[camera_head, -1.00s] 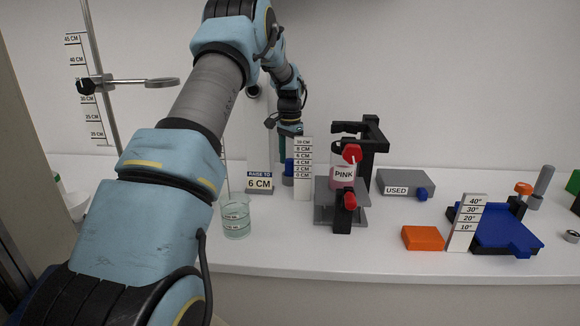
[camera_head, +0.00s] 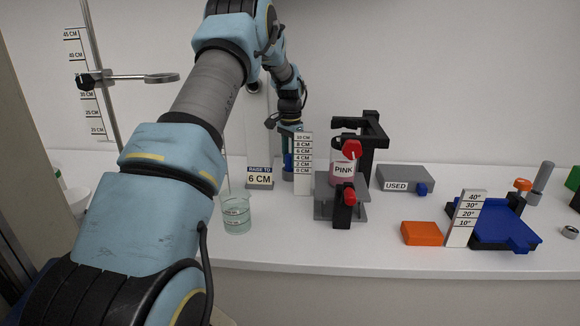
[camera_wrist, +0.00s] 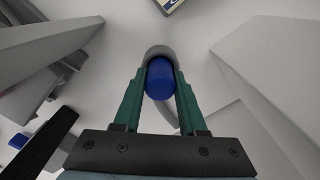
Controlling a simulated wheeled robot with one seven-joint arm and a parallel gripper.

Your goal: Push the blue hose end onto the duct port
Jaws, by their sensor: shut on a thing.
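The blue hose end (camera_wrist: 159,80) is a short blue cylinder between the green fingers of my gripper (camera_wrist: 160,88) in the wrist view. The fingers are shut on it. A rounded grey piece (camera_wrist: 160,50) shows just beyond it, and a pale grey curved strip (camera_wrist: 172,117) runs behind. In the head view my gripper (camera_head: 289,158) points down behind the white scale card, with blue between its fingers above a grey base (camera_head: 288,176). A dark round opening (camera_head: 254,89) on the white column may be the duct port; my arm partly covers that area.
A scale card (camera_head: 303,164) and the jar rig with a pink jar (camera_head: 343,170) stand close right of my gripper. A ring stand (camera_head: 104,120) is far left. The front counter middle is clear.

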